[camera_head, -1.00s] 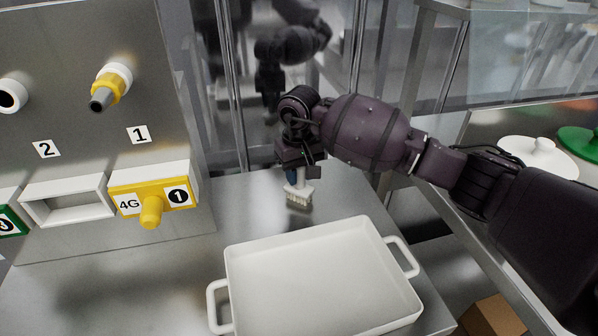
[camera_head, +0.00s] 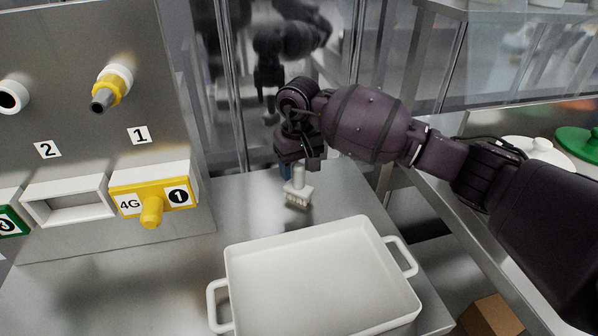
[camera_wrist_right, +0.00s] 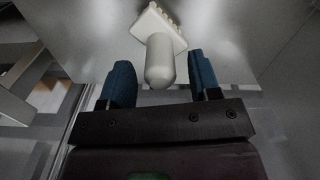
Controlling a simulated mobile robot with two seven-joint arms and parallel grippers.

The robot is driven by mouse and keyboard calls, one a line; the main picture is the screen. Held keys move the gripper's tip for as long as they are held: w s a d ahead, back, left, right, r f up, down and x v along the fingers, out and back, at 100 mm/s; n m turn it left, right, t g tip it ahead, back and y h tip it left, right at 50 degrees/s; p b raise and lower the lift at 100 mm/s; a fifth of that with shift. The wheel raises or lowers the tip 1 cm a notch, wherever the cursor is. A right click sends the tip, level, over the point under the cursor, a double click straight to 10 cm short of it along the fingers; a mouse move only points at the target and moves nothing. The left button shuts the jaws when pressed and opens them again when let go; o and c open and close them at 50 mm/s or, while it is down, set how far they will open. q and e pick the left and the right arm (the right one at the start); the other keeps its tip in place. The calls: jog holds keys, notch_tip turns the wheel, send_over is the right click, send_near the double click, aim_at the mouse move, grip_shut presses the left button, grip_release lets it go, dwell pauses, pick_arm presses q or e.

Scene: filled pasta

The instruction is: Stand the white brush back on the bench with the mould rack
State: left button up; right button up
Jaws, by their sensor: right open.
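The white brush (camera_head: 298,188) stands upright on the steel bench (camera_head: 235,200), bristles down and handle up, behind the white tray. The right gripper (camera_wrist_right: 160,85) is open, with a gap on both sides of the handle. My left gripper does not show.
A white two-handled tray (camera_head: 320,275) fills the front of the bench. At left stands a steel machine (camera_head: 80,90) with a yellow nozzle and a yellow numbered block (camera_head: 152,195). A side bench at right holds white and green lids (camera_head: 580,145).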

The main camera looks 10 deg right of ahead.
notch_tip(320, 180, up, 10)
jog(key=shift+r+p, duration=0.2)
jog(key=shift+p, duration=0.2)
